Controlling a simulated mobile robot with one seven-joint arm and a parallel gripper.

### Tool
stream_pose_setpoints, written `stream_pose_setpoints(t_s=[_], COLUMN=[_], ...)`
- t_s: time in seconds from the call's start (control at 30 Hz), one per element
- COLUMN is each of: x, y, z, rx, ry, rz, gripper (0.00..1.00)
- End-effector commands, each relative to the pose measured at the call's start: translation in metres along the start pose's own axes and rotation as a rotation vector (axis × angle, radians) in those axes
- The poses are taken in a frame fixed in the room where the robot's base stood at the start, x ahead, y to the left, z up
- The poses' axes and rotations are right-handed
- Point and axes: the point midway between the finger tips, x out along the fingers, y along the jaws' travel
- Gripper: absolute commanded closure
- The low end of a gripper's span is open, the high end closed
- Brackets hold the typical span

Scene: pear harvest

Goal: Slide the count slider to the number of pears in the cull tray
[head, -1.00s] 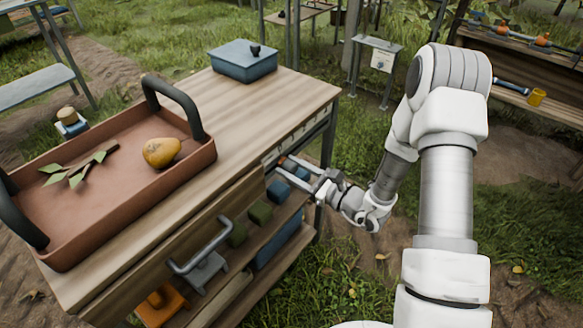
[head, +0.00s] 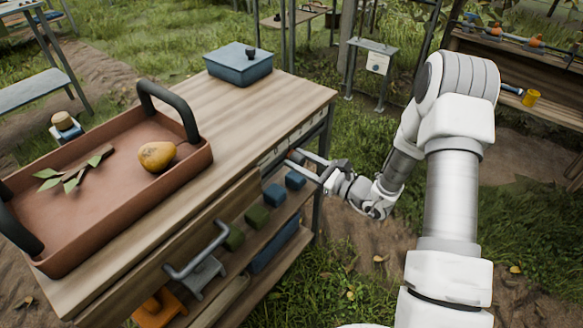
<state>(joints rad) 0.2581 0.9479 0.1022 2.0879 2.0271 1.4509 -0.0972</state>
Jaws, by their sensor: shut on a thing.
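The terracotta tray (head: 115,226) with dark handles lies on the wooden bench. It holds one yellow-brown pear (head: 157,157) and a leafy twig (head: 75,171). The count slider's pale marked strip (head: 273,157) runs along the bench's front edge; its numbers are too small to read. My gripper (head: 293,157) reaches in from the right at this edge. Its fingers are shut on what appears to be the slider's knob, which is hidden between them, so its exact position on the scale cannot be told.
A blue lidded box (head: 238,66) stands at the bench's far end. A grey handle (head: 197,250) juts from the bench front. Blue and green blocks (head: 257,217) sit on the shelf below. Grass lies open to the right of the bench.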

Motion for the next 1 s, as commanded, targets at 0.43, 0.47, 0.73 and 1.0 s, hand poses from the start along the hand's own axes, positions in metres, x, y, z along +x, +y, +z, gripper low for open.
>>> stream_pose_setpoints(t_s=[0.43,0.47,0.73,1.0], x=[-0.001,-0.001,-0.001,-0.028], y=[-0.002,-0.002,-0.002,-0.003], z=[-0.001,-0.001,-0.001,0.001], rx=[0.001,0.0,0.0,0.002], ry=[0.004,0.004,0.003,0.005], rz=[0.0,0.0,0.0,-0.003], gripper=[0.32,0.27,0.26,0.26])
